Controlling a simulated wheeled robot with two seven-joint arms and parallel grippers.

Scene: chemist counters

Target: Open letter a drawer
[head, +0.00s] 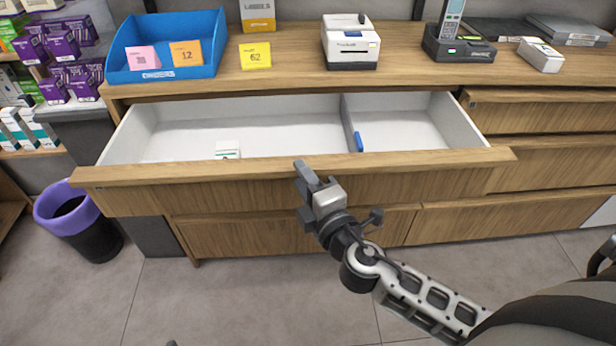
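The wide wooden top drawer (400,162) of the counter stands pulled far out, its white interior showing. A divider (350,125) splits it into a larger left and a smaller right compartment. A small white box (227,150) lies in the left one and a small blue item (358,142) is by the divider. No letter is legible on the drawer front. My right gripper (303,197) is at the middle of the drawer front, its two dark fingers apart with nothing seen between them. Whether it touches the front is unclear.
The counter top holds a blue tray (168,72) with cards, a white label printer (350,45), a phone on its base (458,48) and a white box (540,55). A purple-rimmed bin (90,225) stands at left. The floor in front is clear.

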